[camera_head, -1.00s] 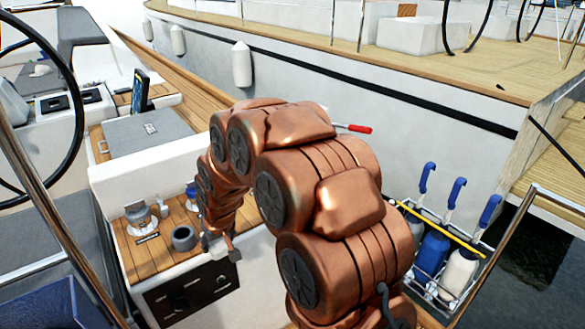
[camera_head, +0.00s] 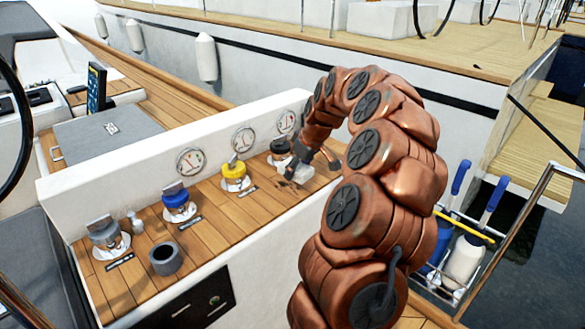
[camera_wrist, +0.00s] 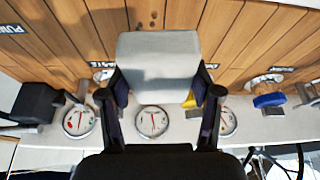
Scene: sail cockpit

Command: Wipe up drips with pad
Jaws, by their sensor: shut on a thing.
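My gripper (camera_wrist: 160,80) is shut on a pale grey, square pad (camera_wrist: 158,52), with one dark finger at each side. In the head view the pad (camera_head: 301,173) is low over the right part of the wooden shelf (camera_head: 205,222), in front of the black-capped filler. I cannot tell whether it touches the wood. Dark drips (camera_head: 286,184) mark the shelf just left of the pad. A few small dark spots (camera_wrist: 152,20) also show past the pad's edge in the wrist view. The wood under the pad is hidden.
Fillers with grey (camera_head: 106,232), blue (camera_head: 178,203), yellow (camera_head: 235,174) and black (camera_head: 281,148) caps stand along the shelf. A grey cup (camera_head: 165,259) and a small white item (camera_head: 136,224) stand at its left. Round gauges (camera_head: 190,161) line the low wall behind.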

